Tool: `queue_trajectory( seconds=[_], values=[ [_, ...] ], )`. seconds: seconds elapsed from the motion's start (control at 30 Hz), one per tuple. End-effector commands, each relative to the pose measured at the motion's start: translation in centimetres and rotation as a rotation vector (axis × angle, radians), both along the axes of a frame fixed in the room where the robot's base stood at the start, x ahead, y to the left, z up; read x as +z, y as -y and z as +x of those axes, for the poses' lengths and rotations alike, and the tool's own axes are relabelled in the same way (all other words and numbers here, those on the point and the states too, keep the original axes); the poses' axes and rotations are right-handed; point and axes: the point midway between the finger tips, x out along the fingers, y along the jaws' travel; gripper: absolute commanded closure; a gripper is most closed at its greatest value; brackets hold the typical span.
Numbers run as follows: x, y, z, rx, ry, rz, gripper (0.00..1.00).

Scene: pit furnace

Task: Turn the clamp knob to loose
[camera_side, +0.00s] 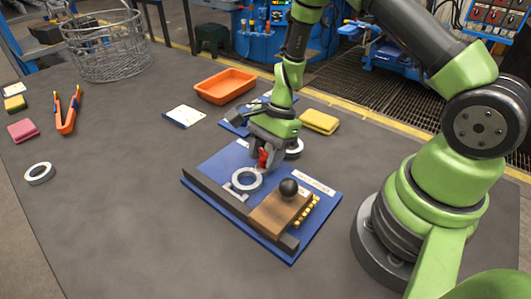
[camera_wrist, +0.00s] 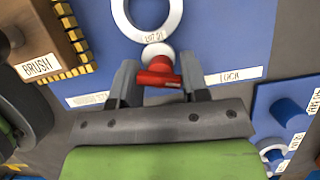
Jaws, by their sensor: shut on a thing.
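The red clamp knob (camera_wrist: 157,75) is on the blue board (camera_wrist: 222,40), just below a white ring (camera_wrist: 121,15). It also shows in the side view (camera_side: 263,158), partly behind the fingers. My gripper (camera_wrist: 158,82) points down at the board with a finger on each side of the knob and is shut on it. A label reading LOCK (camera_wrist: 236,75) is to the knob's right in the wrist view. Another label (camera_wrist: 88,101) to its left is partly hidden by a finger, and its word is hard to read. The knob's bar lies roughly crosswise in the wrist view.
A wooden brush (camera_side: 275,215) with yellow bristles and a black ball knob sits on the board's front right. A dark rail (camera_side: 215,196) runs along its front edge. The table's left middle is mostly clear.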

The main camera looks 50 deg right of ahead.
Motion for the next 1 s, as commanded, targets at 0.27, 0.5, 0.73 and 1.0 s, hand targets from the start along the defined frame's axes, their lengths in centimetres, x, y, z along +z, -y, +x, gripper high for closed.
queue_trajectory(
  seconds=[0.27, 0.5, 0.73, 1.0],
  values=[
    [0.02, -0.04, 0.07, 0.131, 0.001, 0.002, 0.82],
    [0.03, -0.06, 0.16, 0.339, 0.002, 0.002, 0.82],
    [0.02, -0.10, 0.18, 0.560, 0.000, 0.001, 0.82],
    [0.02, -0.14, 0.22, 0.817, 0.000, 0.001, 0.82]
  ],
)
